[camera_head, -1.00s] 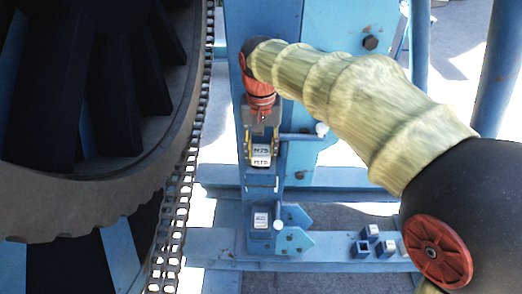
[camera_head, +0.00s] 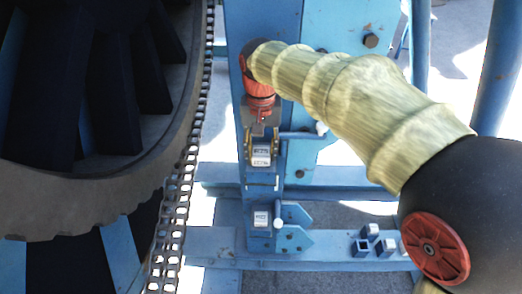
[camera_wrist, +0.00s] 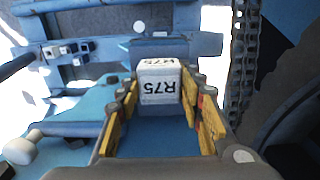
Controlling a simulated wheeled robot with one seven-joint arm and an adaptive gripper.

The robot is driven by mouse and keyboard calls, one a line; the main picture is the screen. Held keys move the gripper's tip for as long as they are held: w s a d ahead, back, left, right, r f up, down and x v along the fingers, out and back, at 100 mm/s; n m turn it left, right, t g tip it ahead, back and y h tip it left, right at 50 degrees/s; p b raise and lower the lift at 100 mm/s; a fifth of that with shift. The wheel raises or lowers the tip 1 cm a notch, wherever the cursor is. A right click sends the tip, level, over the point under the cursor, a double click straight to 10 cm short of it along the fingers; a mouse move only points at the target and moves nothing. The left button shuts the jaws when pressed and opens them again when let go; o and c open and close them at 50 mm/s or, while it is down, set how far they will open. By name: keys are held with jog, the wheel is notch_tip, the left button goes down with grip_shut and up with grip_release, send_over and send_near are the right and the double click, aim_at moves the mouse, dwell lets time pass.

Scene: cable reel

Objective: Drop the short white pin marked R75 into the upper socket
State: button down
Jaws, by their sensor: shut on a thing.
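The short white pin marked R75 (camera_head: 261,156) is upright in front of the blue post, with its black lettering visible. In the wrist view the pin (camera_wrist: 159,82) sits between the yellow-padded fingers, its R75 label upside down. My gripper (camera_head: 262,150) points down and is shut on it. The upper socket (camera_head: 262,180) is on the blue post just below the pin. Its mouth and the pin's lower end are hard to make out, so I cannot tell whether the pin is inside it. A second white labelled pin (camera_head: 261,218) stands in the lower blue holder.
The big dark reel (camera_head: 90,190) and its chain (camera_head: 180,195) are close on the left. A lever with a white knob (camera_head: 321,128) sticks out to the right of my gripper. Small blue square tubes (camera_head: 371,243) lie on the lower beam at right.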

jog(key=shift+f, duration=0.1)
dwell(0.7)
jog(key=c, duration=1.1)
grip_release()
notch_tip(320, 180, up, 12)
jog(key=shift+f, duration=0.1)
jog(key=s+d+f+t+b, duration=0.2)
jog(key=s+d+f+b, duration=0.4)
jog(key=f, duration=0.6)
jog(key=s+d+f+t+b, duration=0.1)
jog(key=s+d+f+b, duration=0.6)
jog(key=d+f+b, duration=0.3)
jog(key=s+d+f+t+b, duration=0.2)
jog(key=s+d+f+b, duration=0.5)
jog(key=f+b, duration=0.3)
jog(key=shift+d+f+m+t, duration=0.15)
jog(key=shift+d+f, duration=0.1)
jog(key=shift+f, duration=0.7)
jog(key=shift+d+f+m+t, duration=0.15)
jog(key=shift+d+f, duration=0.05)
jog(key=shift+f, duration=0.75)
